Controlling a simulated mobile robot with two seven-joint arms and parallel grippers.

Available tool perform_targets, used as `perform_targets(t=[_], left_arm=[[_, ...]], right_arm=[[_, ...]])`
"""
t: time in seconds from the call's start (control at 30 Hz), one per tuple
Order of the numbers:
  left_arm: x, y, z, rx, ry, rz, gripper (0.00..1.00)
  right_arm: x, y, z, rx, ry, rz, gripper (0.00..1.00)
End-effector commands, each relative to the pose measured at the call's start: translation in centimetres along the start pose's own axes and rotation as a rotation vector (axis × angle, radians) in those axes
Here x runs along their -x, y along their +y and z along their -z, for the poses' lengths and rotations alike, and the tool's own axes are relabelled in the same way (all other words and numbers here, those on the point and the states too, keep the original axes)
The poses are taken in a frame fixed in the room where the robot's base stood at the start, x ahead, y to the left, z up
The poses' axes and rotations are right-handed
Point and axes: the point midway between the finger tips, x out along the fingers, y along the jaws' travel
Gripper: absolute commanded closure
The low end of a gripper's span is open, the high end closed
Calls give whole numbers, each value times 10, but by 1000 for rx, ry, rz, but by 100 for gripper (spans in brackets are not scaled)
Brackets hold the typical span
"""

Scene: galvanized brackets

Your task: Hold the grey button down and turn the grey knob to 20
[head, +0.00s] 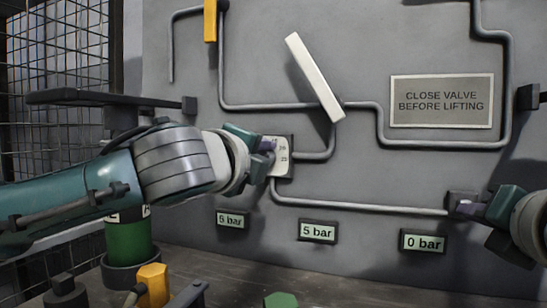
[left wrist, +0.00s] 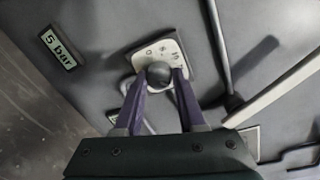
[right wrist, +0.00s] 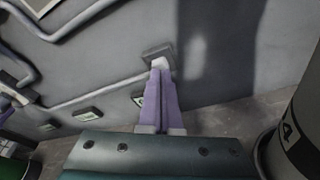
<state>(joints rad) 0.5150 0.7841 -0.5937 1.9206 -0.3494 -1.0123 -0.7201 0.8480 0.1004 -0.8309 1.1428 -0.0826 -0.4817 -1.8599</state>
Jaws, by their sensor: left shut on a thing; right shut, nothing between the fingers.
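The grey knob (left wrist: 158,74) is a round dark ball in front of a white dial plate (head: 280,158) with small numbers, which also shows in the left wrist view (left wrist: 172,50). My left gripper (left wrist: 159,78) is shut on the knob, one finger on each side; in the head view the gripper (head: 266,147) covers the knob. The knob's setting is not readable. My right gripper (right wrist: 160,68) is shut and empty, its fingertips against a small dark grey button housing (right wrist: 158,51), also in the head view (head: 461,196). The fingertips hide the button face, so its depth cannot be told.
Displays read 5 bar (head: 318,232) and 0 bar (head: 423,242); a left one (head: 230,219) is blurred. A tilted white lever (head: 315,77) stands above the dial, and grey pipes (head: 360,208) cross the panel. A green cylinder (head: 129,245) and yellow fitting (head: 153,285) stand low left.

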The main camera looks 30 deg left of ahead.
Motion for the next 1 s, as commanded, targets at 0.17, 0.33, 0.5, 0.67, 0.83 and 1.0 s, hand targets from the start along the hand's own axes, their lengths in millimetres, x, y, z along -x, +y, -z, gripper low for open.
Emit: perform_targets(t=[0.17,0.33,0.5,0.67,0.83,1.0], left_arm=[[0,2,1,-62,-2,-4,100],[0,2,1,-89,-4,-4,100],[0,2,1,-95,-4,-5,100],[0,3,2,-94,-4,-5,100],[0,3,1,-93,-4,-5,52],[0,2,1,-93,-5,-3,33]], right_arm=[[0,0,0,0,0,-1,100],[0,0,0,0,0,-1,100],[0,0,0,0,0,-1,100],[0,0,0,0,0,-1,100],[0,0,0,0,0,-1,100],[0,0,0,0,0,-1,100]])
